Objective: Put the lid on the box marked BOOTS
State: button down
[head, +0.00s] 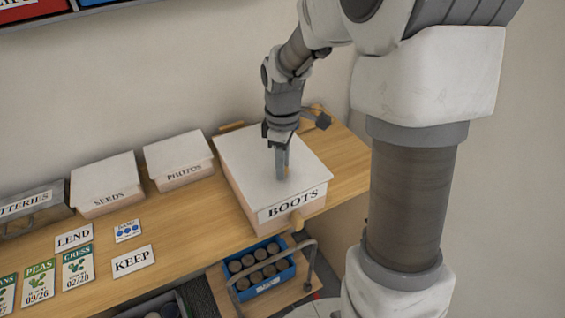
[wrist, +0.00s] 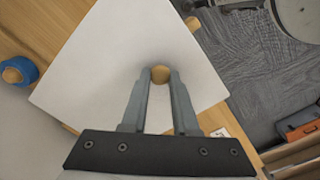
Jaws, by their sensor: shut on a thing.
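The box marked BOOTS (head: 292,207) stands on the wooden bench, its label facing front. A flat white lid (head: 251,150) lies over its top, roughly lined up with the box; I cannot tell if it is fully seated or slightly raised. My gripper (head: 282,172) points down at the lid's middle. In the wrist view, my gripper (wrist: 160,74) is shut on the lid's round wooden knob (wrist: 160,75), with a finger on each side. The white lid (wrist: 95,75) hides the box's inside.
Lidded boxes marked PHOTOS (head: 180,160) and SEEDS (head: 105,185) stand to the left, with a grey BATTERIES box (head: 32,208) beyond. Cards such as KEEP (head: 133,261) lie on the bench (head: 190,230). A blue crate of cans (head: 262,285) sits below the front edge.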

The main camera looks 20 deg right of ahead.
jog(key=shift+f, duration=0.25)
dwell(0.4)
jog(key=c, duration=0.6)
grip_release()
notch_tip(320, 180, up, 18)
jog(key=p, duration=0.1)
jog(key=s+a+f+m+t, duration=0.1)
jog(key=s+m+t, duration=0.4)
jog(key=s+m, duration=0.6)
jog(key=s, duration=0.7)
jog(key=shift+a+f+t, duration=0.2)
jog(key=shift+f+t, duration=0.1)
